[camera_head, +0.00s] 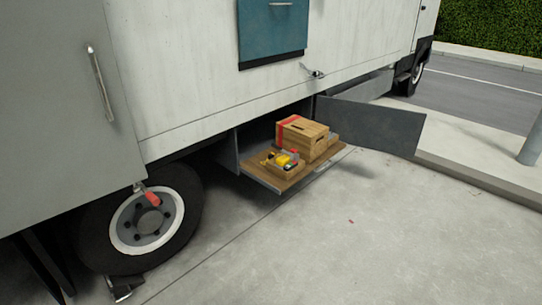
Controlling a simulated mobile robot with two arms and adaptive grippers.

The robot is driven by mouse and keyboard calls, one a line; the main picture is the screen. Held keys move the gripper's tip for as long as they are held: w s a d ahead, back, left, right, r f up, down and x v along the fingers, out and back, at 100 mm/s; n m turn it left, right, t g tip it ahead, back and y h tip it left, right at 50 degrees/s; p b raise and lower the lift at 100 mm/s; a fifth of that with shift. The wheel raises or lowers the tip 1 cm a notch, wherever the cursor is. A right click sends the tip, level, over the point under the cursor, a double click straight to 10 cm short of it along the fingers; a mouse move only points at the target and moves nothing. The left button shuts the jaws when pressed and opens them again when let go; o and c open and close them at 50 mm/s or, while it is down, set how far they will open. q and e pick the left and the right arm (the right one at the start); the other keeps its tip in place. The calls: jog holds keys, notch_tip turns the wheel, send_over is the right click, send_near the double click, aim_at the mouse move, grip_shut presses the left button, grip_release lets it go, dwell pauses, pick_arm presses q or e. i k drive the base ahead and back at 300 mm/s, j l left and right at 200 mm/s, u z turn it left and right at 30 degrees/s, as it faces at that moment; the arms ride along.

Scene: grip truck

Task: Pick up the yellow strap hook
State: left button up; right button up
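A small yellow item (284,160), which looks like the yellow strap with its hook, lies in a small open wooden box (290,171). Dark and red parts show beside it, too small to tell apart. The hook itself cannot be made out clearly. The box sits near the front left corner of a pulled-out wooden shelf (325,158) low on the truck's side. Neither of my grippers can be made out in this view.
A larger wooden crate (309,143) with a red band stands behind the small box. An open grey door panel (375,125) juts out right of the shelf. A truck wheel (148,222) is at the left. Concrete ground (330,240) in front is mostly clear. A post (532,143) stands far right.

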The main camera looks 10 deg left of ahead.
aim_at(273, 154)
jog(key=i+u, duration=0.15)
jog(key=i, duration=0.4)
jog(key=i+l+u, duration=0.15)
jog(key=i, duration=0.4)
jog(key=i+l+u, duration=0.15)
jog(key=u, duration=0.3)
jog(key=i+l+u, duration=0.15)
jog(key=u, duration=0.3)
jog(key=k+l, duration=0.05)
jog(key=l, duration=0.05)
